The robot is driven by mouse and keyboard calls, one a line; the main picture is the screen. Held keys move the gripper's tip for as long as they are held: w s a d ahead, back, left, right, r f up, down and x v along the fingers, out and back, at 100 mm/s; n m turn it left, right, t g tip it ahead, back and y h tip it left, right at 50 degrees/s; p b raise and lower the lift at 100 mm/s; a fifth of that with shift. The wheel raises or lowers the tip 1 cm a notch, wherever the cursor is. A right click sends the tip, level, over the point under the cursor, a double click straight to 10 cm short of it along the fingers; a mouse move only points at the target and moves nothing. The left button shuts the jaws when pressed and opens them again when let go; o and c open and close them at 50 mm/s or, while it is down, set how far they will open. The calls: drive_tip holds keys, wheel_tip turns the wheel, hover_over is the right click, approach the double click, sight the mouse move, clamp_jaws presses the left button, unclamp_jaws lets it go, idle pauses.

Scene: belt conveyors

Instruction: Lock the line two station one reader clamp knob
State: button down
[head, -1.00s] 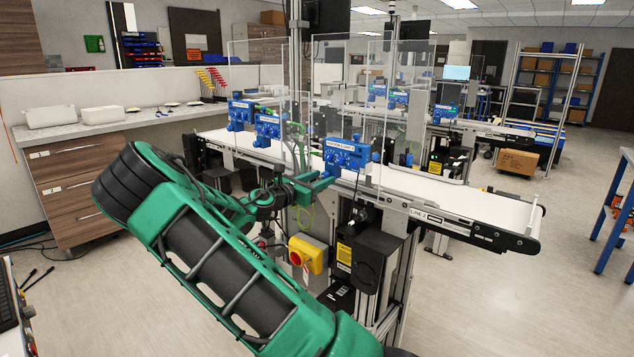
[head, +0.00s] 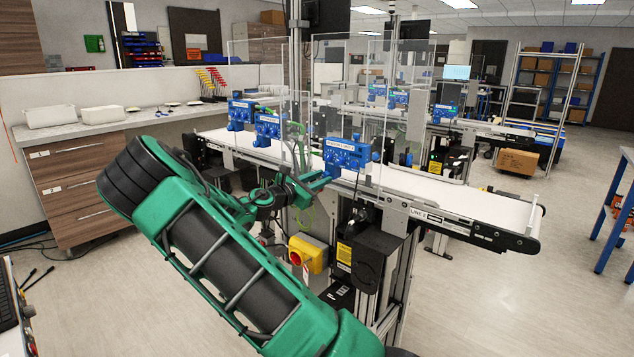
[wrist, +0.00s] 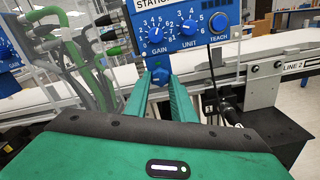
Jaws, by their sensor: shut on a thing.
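The blue clamp knob (wrist: 159,72) sits below a blue reader box (wrist: 190,22) with dials marked GAIN and UNIT and a TEACH button. My gripper (wrist: 161,82) is shut on the knob, with one green finger on either side of it. In the head view my gripper (head: 327,177) reaches the underside of the reader box (head: 347,153), nearest of the blue boxes along the belt marked LINE 2 (head: 440,190). The box's top label is cut off in the wrist view and too small to read in the head view.
Green-tipped cables (wrist: 95,60) hang close to the left of my gripper. A black cable and bracket (wrist: 222,90) stand to its right. Clear upright panels (head: 360,90) rise along the belt. A yellow box with a red switch (head: 307,254) is below my wrist.

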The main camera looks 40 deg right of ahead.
drive_tip(key=m, duration=0.3)
drive_tip(key=shift+w+r+m, duration=0.1)
drive_tip(key=shift+m, duration=0.3)
drive_tip(key=m, duration=0.4)
drive_tip(key=shift+m, duration=0.3)
drive_tip(key=m, duration=0.4)
drive_tip(key=shift+m, duration=2.1)
drive_tip(key=c, duration=1.5)
unclamp_jaws()
drive_tip(key=shift+a, duration=0.1)
